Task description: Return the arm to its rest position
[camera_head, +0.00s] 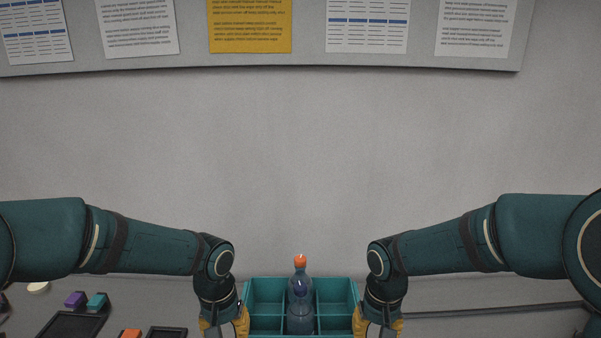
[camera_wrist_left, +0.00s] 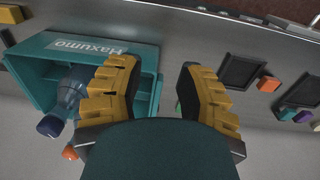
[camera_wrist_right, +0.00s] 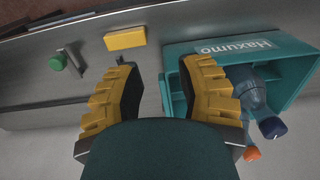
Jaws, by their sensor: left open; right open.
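My left gripper (camera_head: 226,327) hangs at the left side of a teal crate, and in the left wrist view its two yellow-padded fingers (camera_wrist_left: 158,95) are apart with nothing between them. My right gripper (camera_head: 378,329) hangs at the crate's right side, and in the right wrist view its fingers (camera_wrist_right: 160,95) are also apart and empty. Both arms come in bent from the sides and point down at the wrists. The lower parts of both grippers are cut off in the head view.
The teal crate (camera_head: 262,283) with compartments holds a clear bottle (camera_head: 300,290) with an orange top. Left lie dark trays (camera_head: 72,325), a purple block (camera_head: 75,299) and a teal block (camera_head: 97,301). A yellow block (camera_wrist_right: 125,38) and green item (camera_wrist_right: 57,62) lie right of the crate.

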